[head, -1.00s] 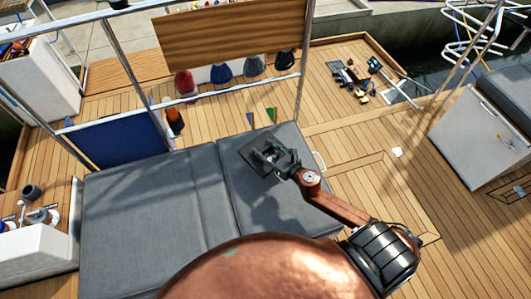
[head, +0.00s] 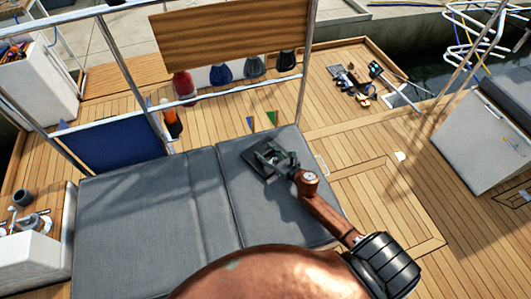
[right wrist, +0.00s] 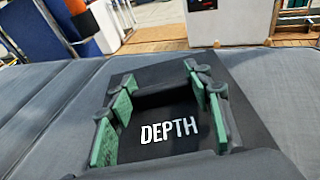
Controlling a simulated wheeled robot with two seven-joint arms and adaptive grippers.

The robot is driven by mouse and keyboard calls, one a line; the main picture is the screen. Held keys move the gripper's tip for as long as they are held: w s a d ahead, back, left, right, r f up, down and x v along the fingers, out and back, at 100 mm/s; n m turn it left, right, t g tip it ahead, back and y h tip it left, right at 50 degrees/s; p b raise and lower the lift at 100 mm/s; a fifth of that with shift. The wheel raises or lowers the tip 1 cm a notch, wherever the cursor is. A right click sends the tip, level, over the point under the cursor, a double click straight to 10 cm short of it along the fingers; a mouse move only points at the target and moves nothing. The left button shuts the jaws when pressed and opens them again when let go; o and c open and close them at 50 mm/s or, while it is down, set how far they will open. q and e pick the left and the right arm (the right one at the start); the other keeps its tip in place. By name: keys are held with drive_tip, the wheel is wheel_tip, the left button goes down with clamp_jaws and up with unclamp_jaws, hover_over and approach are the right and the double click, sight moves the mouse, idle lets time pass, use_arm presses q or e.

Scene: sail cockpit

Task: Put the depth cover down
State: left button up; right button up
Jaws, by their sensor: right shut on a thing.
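The depth cover (head: 250,160) is a dark, flat, square piece over the right part of the grey cushion (head: 150,205). In the right wrist view the cover (right wrist: 168,112) shows the white word DEPTH. My right gripper (head: 268,159) is shut on it, with its green-padded fingers on either side of the raised middle in the right wrist view. The cover lies low over the cushion; I cannot tell whether its underside touches it. My left gripper is not in view.
The cushion is bare around the cover. A blue panel (head: 107,143) and metal rails stand beyond it. Small green and blue flags (head: 272,118) lie on the wooden deck. Several tools (head: 350,82) lie at the back right. A white box (head: 480,135) stands at the right.

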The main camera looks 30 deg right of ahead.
drive_tip(key=shift+f, duration=0.1)
drive_tip(key=o, duration=1.3)
drive_tip(key=shift+r, duration=0.2)
drive_tip(key=v, duration=1.2)
drive_tip(key=shift+f, duration=0.1)
